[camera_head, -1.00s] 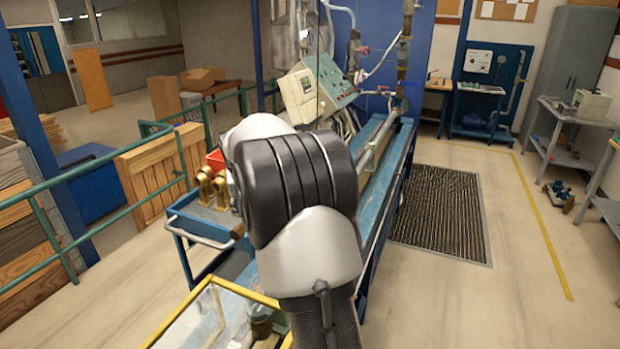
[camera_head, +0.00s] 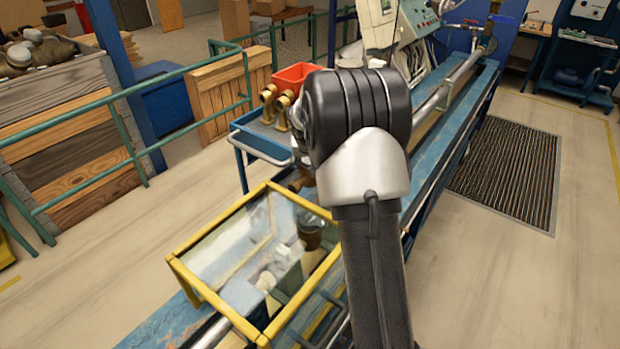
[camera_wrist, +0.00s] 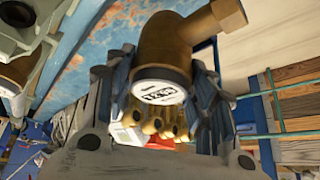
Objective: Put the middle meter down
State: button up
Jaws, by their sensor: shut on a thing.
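My gripper (camera_wrist: 163,88) is shut on a brass meter (camera_wrist: 178,50) with a round white dial face, seen in the wrist view. The dark fingers stand on either side of its body, and its pipe end points to the upper right. In the head view my own arm hides the gripper and most of what it holds. Another brass meter part (camera_wrist: 18,70) shows at the left edge of the wrist view. The blue test bench (camera_head: 440,170) runs under and beyond my arm. Whether the held meter touches anything cannot be told.
A yellow-framed glass box (camera_head: 185,272) stands over the near bench, with a dark fitting (camera_head: 311,232) inside. A blue cart (camera_head: 262,145) holds a red bin (camera_head: 296,76) and brass meters (camera_head: 284,105). A green railing (camera_head: 135,88) runs at left.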

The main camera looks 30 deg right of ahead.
aim_at(310, 177)
notch_tip(310, 177, down, 5)
jog(key=shift+f+b, duration=0.1)
jog(key=shift+b, duration=0.7)
jog(key=shift+f, duration=0.2)
jog(key=o, duration=1.7)
jog(key=shift+c, duration=0.2)
jog(key=shift+r, duration=0.1)
